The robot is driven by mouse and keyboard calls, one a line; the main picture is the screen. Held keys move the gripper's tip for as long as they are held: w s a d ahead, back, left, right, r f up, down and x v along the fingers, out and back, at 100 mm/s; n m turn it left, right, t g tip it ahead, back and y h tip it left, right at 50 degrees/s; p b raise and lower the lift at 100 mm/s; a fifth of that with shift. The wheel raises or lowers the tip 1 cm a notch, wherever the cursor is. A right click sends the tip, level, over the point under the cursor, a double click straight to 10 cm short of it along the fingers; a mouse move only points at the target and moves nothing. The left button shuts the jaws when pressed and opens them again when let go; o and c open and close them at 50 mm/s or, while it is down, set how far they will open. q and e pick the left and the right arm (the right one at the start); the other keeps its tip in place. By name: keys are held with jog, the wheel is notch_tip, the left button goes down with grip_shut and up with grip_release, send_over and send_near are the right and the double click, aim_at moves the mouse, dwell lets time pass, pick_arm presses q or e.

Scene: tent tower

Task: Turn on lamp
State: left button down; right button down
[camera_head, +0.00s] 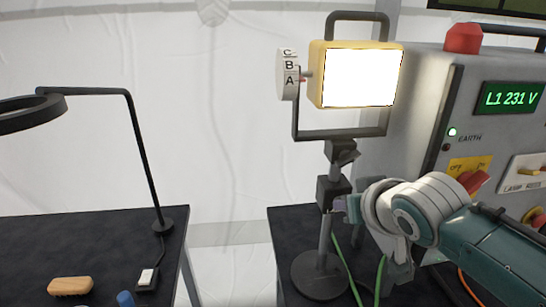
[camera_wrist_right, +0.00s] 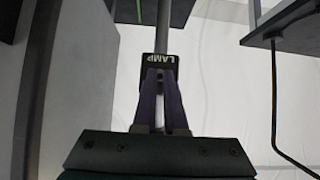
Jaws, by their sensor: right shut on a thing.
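A work lamp (camera_head: 357,78) with a yellow housing and bright white front stands on a pole at the right table. A dial (camera_head: 288,75) marked A, B, C is at its left side. My right gripper (camera_head: 340,204) is shut on the black block (camera_head: 333,188) on the pole, below the lamp head. In the right wrist view the fingertips (camera_wrist_right: 160,72) close on this block, marked LAMP (camera_wrist_right: 170,61). A black ring-headed desk lamp (camera_head: 140,130) stands on the left table, its ring partly out of frame. My left gripper is not in view.
A grey cabinet (camera_head: 418,85) at the right has a display reading L1 231 V, a lit green EARTH light and a red OFF/ON switch (camera_head: 474,182). A corded switch (camera_head: 147,279) and wooden brush (camera_head: 70,286) lie on the left table. A gap separates the tables.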

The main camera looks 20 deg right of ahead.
pick_arm(q)
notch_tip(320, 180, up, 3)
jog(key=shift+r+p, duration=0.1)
jog(key=shift+p, duration=0.95)
pick_arm(e)
jog(key=shift+w+r+g, duration=0.2)
jog(key=shift+r+g, duration=0.15)
jog(key=shift+g, duration=0.45)
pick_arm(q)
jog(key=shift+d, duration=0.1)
pick_arm(e)
jog(key=shift+f, duration=0.1)
jog(key=c, duration=1)
grip_release()
